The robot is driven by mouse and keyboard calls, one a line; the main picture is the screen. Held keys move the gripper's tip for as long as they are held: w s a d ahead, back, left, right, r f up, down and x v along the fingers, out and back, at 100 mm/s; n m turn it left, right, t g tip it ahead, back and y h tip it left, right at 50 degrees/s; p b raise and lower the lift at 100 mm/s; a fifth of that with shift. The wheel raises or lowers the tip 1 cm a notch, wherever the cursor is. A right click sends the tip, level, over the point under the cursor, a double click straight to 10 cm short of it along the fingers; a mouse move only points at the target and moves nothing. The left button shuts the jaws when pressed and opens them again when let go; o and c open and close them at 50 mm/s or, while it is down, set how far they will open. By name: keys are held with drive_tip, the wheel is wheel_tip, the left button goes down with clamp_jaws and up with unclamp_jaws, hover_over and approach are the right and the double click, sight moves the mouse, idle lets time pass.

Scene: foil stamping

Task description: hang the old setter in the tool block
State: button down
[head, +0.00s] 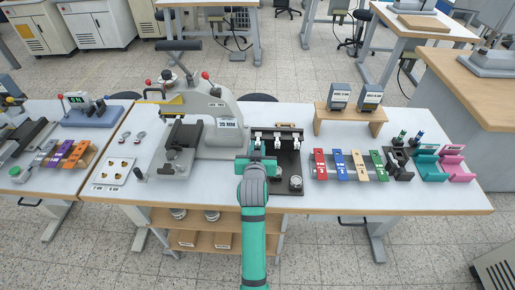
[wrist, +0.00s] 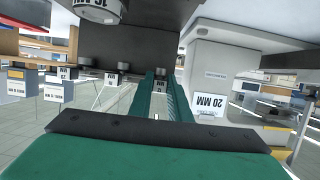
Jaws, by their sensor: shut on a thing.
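My gripper (head: 257,160) is at the left front of a black stand (head: 289,160) that I take to be the tool block, right of the press. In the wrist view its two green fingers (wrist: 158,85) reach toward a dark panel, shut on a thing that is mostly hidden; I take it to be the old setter. Small white-labelled parts stand in a row along the stand's back. Two round metal pieces are at its front, one of them (head: 296,182) at the right. I cannot tell whether the held setter touches the stand.
The grey press (head: 215,125) marked 20 MM stands close on the left. Red, blue, tan and green blocks (head: 319,164) sit to the right. A wooden riser (head: 350,117) with two grey boxes is at the back. The table's front strip is mostly clear.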

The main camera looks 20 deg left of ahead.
drive_tip(key=shift+w, duration=0.15)
drive_tip(key=c, duration=1.6)
unclamp_jaws()
drive_tip(key=shift+o, duration=0.2)
drive_tip(key=v, duration=1.1)
drive_tip(key=shift+f, duration=0.1)
